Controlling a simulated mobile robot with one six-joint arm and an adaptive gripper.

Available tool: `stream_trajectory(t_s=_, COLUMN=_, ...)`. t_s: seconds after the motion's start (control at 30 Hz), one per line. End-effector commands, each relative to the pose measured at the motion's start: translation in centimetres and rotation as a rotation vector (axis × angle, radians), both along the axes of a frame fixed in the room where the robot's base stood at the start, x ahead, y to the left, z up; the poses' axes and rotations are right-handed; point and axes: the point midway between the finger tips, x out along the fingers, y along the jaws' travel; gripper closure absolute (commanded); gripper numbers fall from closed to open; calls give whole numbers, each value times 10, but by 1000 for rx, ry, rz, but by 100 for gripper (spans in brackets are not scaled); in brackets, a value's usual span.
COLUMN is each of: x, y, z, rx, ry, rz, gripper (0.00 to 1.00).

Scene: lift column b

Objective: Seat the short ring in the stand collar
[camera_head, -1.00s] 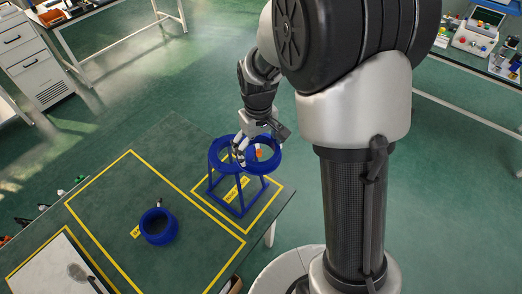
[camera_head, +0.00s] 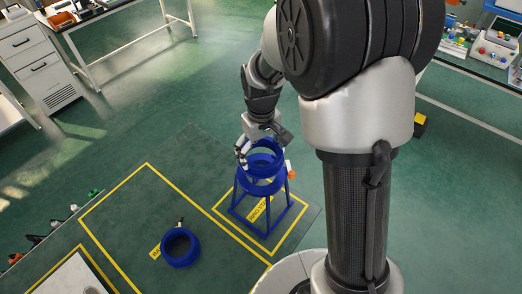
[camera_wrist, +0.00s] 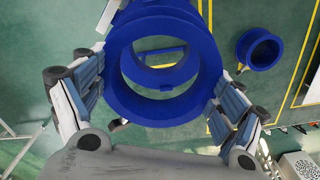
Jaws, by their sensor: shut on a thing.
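A blue ring (camera_head: 266,171) is held in my gripper (camera_head: 263,142), whose fingers grip it from opposite sides. The held ring is over the blue stand's collar (camera_head: 256,189) in the head view, overlapping it in the picture. In the wrist view the held ring (camera_wrist: 117,78) is large and close, and part of the collar (camera_wrist: 164,77) shows through its opening, off-centre. Whether the ring touches the collar I cannot tell. The stand is upright on its legs. A second blue ring (camera_head: 180,248) lies on the table at left; it also shows in the wrist view (camera_wrist: 260,48).
The dark green table (camera_head: 205,210) has yellow-outlined areas, one around the stand and one around the second ring. A pale panel (camera_head: 78,275) lies at the lower left. A small orange thing (camera_head: 291,172) shows just right of the stand. Table space between the rings is clear.

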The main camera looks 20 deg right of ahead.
Motion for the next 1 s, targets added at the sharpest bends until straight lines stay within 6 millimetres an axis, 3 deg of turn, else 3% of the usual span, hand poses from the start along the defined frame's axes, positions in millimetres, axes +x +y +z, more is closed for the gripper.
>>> stream_trajectory(t_s=0.6, x=0, y=0, z=-37, rx=0, ry=-1, rz=0, gripper=43)
stream_trajectory(t_s=1.0, x=0, y=0, z=-39, rx=0, ry=-1, rz=0, gripper=43)
